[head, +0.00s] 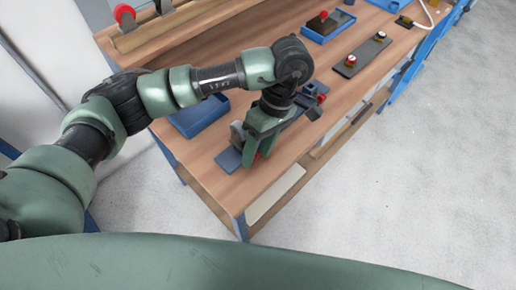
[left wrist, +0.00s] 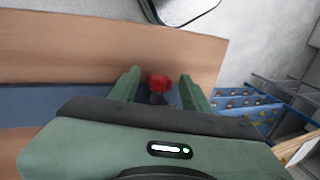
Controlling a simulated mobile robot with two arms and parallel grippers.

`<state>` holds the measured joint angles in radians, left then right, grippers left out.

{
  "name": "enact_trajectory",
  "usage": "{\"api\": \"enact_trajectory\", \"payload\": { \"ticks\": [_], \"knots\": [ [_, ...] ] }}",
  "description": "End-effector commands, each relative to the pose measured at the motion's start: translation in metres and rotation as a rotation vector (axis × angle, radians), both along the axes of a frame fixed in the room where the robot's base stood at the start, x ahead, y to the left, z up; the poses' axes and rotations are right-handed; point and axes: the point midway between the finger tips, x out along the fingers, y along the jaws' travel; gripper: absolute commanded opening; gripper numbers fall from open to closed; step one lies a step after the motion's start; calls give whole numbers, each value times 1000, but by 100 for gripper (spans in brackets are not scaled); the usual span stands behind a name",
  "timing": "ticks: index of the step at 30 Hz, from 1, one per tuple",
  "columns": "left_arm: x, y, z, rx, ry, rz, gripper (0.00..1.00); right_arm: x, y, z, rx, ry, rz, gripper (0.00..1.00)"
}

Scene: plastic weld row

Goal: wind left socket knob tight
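A red knob (left wrist: 158,82) sits between the two green fingers of my left gripper (left wrist: 160,90) in the left wrist view, with a gap on each side. The gripper is open and not closed on the knob. In the head view my left gripper (head: 257,150) points down at the near end of the bench, over a blue-grey base plate (head: 229,160). Only a sliver of red shows by its fingers there; the arm and fingers hide most of the fixture. Another red part (head: 321,98) shows just right of the wrist, on a dark fixture. My right gripper is not in view.
The wooden bench (head: 205,150) has a blue tray (head: 200,115) left of the gripper. Farther back are a blue bin (head: 327,25) with a red-topped part and a dark plate (head: 362,54) with two knobs. Open floor lies to the right.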

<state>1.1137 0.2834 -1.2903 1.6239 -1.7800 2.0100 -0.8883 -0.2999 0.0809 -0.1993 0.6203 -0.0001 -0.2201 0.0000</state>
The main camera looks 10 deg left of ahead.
Motion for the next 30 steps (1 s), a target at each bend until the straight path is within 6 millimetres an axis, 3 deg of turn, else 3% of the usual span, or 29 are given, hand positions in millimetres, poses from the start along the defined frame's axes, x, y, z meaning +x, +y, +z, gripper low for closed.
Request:
{"api": "enact_trajectory", "payload": {
  "ticks": [5, 18, 30],
  "knots": [
    [2, -1, 5, 0, -1, 0, 48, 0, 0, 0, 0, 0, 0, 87],
    [21, -15, 66, 1, -3, 0, 48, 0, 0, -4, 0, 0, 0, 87],
    [22, -16, 73, 0, 0, 0, 48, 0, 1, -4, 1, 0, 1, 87]
  ]
}}
